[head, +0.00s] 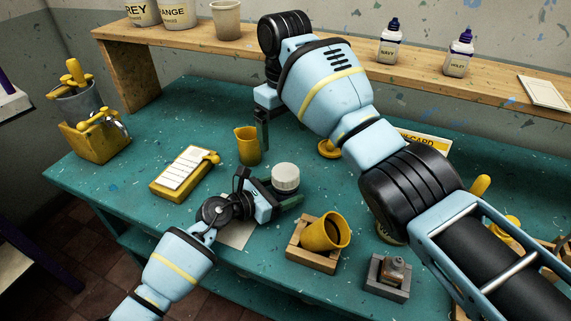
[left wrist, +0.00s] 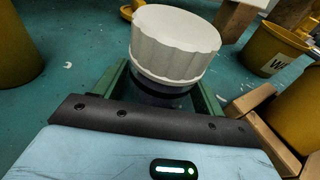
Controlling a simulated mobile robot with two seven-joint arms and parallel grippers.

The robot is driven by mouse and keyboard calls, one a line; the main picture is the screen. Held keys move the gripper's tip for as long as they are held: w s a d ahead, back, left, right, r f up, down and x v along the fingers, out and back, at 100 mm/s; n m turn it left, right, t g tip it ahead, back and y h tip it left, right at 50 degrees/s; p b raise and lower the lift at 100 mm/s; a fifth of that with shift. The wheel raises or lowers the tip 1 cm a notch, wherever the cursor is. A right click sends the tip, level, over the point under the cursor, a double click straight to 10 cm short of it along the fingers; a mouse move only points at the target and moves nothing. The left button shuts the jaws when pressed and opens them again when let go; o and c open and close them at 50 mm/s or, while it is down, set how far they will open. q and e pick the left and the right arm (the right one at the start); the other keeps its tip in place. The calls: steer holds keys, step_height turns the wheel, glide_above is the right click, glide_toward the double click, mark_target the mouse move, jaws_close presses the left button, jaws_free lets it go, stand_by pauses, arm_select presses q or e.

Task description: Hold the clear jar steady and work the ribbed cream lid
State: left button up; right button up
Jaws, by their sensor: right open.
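The ribbed cream lid (head: 285,174) sits on top of the clear jar, just beyond my left gripper (head: 272,196). In the left wrist view the lid (left wrist: 174,45) fills the upper middle and leans slightly to the right in the picture. The jar (left wrist: 158,92) shows as a dark band under the lid, between the green fingers of my left gripper (left wrist: 160,98), which look closed on its sides. The jar's lower part is hidden. My right gripper (head: 262,132) is open and empty, pointing down behind and left of the lid, beside a yellow jug.
The yellow jug (head: 247,145) stands close to my right gripper. A yellow cup (head: 325,232) tilts in a wooden holder right of the jar. A yellow clipboard (head: 184,173) lies to the left, and a small grey block stand (head: 386,277) is at the front right.

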arm_select(q)
steer(key=v, duration=1.2)
steer(key=shift+f, duration=0.1)
stand_by(0.4)
